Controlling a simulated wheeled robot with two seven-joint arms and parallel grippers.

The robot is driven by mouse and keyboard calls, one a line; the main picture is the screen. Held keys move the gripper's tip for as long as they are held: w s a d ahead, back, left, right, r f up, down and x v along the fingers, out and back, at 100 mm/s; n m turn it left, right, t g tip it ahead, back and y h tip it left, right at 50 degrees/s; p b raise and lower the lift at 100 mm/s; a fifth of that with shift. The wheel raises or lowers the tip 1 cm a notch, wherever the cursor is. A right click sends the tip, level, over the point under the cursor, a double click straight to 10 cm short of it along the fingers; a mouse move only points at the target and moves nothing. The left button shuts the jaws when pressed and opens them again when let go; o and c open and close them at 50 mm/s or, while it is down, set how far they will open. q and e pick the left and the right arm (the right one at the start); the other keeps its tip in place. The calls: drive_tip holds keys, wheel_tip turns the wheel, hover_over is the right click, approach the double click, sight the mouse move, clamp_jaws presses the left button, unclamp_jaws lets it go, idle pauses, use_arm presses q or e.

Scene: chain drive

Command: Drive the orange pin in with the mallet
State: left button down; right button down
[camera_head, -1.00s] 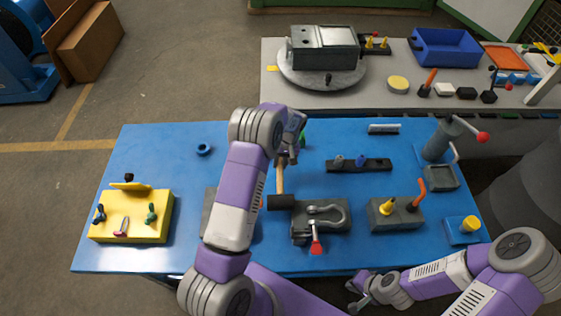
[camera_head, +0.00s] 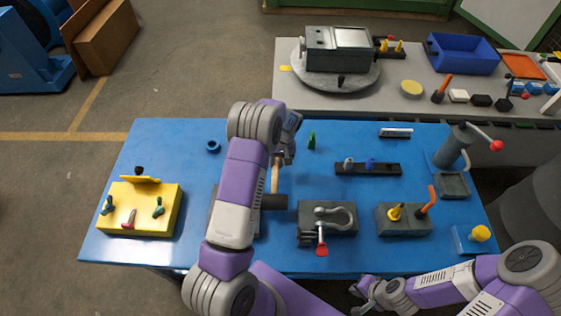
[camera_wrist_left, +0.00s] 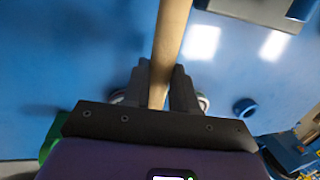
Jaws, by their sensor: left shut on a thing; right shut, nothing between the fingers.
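The mallet has a black head (camera_head: 273,201) and a pale wooden handle (camera_head: 275,178). My left gripper (camera_head: 281,158) is shut on the handle. The left wrist view shows the handle (camera_wrist_left: 168,45) between the fingers (camera_wrist_left: 157,88), with the head out of frame. In the head view the mallet head is beside a grey block (camera_head: 213,200) mostly hidden by my left arm. No orange pin shows at that block now. A leaning orange piece (camera_head: 427,197) stands on another grey block (camera_head: 402,221) at right. My right gripper (camera_head: 364,291) is shut and empty near the front edge.
A shackle block (camera_head: 328,220) with a red-tipped lever is right of the mallet. A yellow block (camera_head: 141,209) stands at left. A blue ring (camera_head: 213,146), a black strip (camera_head: 368,169) and a crank post (camera_head: 453,150) are further back. The blue table's (camera_head: 170,155) back left is mostly clear.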

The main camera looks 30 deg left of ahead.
use_arm(q)
drive_tip(key=shift+s+a, duration=0.25)
drive_tip(key=shift+a, duration=0.2)
drive_tip(key=d+p+v, duration=0.1)
drive_tip(key=p+v, duration=0.3)
drive_tip(key=v, duration=0.4)
drive_tip(key=shift+d, duration=0.3)
drive_tip(key=shift+w+r, duration=0.1)
idle(0.3)
